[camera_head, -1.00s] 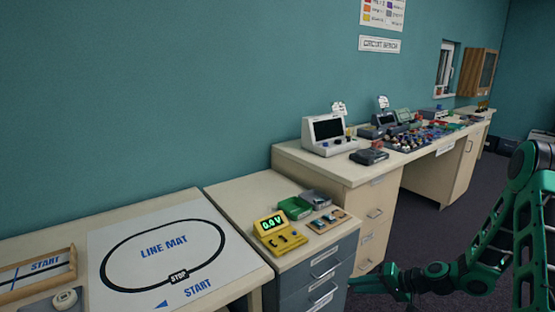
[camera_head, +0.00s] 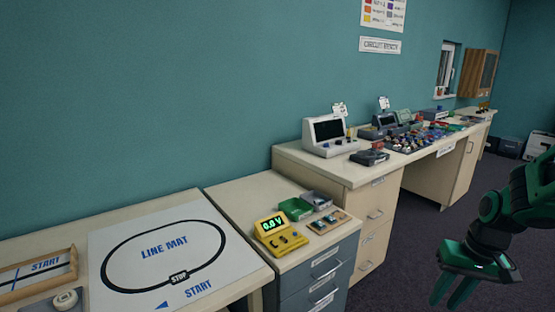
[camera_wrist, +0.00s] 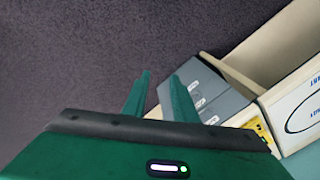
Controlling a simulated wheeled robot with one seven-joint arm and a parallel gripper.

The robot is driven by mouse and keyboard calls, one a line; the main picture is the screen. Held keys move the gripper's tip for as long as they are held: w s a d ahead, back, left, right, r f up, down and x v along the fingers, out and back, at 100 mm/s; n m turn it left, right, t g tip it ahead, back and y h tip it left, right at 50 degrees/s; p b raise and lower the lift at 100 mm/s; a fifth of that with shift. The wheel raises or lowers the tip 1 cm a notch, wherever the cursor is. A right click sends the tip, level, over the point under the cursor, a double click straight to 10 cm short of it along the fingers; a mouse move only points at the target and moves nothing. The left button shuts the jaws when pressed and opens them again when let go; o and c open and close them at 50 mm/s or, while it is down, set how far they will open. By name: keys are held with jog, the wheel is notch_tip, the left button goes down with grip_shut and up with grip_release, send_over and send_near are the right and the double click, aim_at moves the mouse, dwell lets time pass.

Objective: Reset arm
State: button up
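My gripper (camera_head: 455,290) is at the lower right of the head view, over the dark floor and to the right of the drawer cabinet, apart from the furniture. Its two green fingers point down. In the wrist view my gripper (camera_wrist: 160,82) shows two fingers standing apart, with only carpet and part of the cabinet beyond them. It is open and empty.
A grey drawer cabinet (camera_head: 325,273) carries a yellow meter (camera_head: 279,234) reading 0.0 V and a green tray (camera_head: 295,208). The line mat (camera_head: 120,255) lies on the left table. A cluttered circuit bench (camera_head: 350,168) stands behind. The carpet (camera_head: 405,255) is clear.

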jog(key=s+r+m, duration=0.1)
jog(key=s+r, duration=0.1)
jog(key=s, duration=0.4)
jog(key=s+d+r+m, duration=0.1)
jog(key=s+r, duration=0.2)
jog(key=s, duration=0.2)
jog(key=s+r+m+g+h, duration=0.1)
jog(key=s+r, duration=0.2)
jog(key=s, duration=0.3)
jog(key=shift+s+d+r, duration=0.15)
jog(key=shift+s+d, duration=0.15)
jog(key=shift+s, duration=0.05)
